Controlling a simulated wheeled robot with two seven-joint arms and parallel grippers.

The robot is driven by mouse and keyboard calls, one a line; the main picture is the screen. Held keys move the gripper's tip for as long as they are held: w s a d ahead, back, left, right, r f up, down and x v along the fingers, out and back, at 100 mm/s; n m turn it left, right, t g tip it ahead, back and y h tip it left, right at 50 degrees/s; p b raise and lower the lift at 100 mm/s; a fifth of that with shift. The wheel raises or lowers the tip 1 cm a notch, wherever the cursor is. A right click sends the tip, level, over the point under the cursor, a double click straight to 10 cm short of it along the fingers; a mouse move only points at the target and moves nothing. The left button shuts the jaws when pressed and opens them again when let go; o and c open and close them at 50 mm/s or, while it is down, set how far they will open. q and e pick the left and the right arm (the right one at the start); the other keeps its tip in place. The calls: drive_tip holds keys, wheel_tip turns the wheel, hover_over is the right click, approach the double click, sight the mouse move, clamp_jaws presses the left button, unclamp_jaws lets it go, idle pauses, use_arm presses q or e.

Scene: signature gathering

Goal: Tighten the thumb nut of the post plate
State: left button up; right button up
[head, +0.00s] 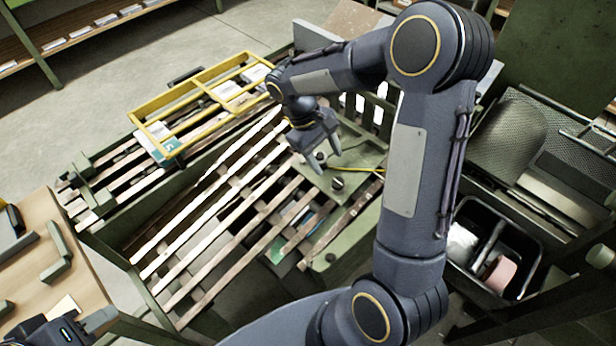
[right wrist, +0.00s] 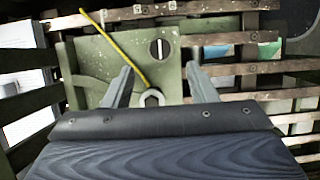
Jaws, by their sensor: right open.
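The green post plate (head: 362,158) lies on the slatted frame in the head view, and it fills the upper middle of the right wrist view (right wrist: 98,62). A dark round knob with a pale bar across it (right wrist: 159,48), which looks like the thumb nut, sits on the plate. A dark knob (head: 337,183) shows just below my right gripper (head: 327,160). My right gripper is open, its fingers pointing down over the plate; in the wrist view (right wrist: 160,78) nothing is between its fingertips. A pale ring (right wrist: 152,98) lies nearer the palm. My left gripper (head: 98,320) is partly cut off at bottom left.
A yellow cord (right wrist: 122,48) crosses the plate beside the fingers. Wooden slats (head: 215,215) surround the plate. A yellow frame (head: 165,107) stands at upper left. A black bin (head: 530,262) and metal mesh (head: 507,140) are at right. A wooden bench (head: 35,255) is at left.

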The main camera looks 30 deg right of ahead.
sight(338, 182)
drive_tip(key=x, duration=0.8)
drive_tip(key=shift+w+b, duration=0.1)
drive_tip(key=shift+b, duration=0.2)
drive_tip(key=c, duration=1)
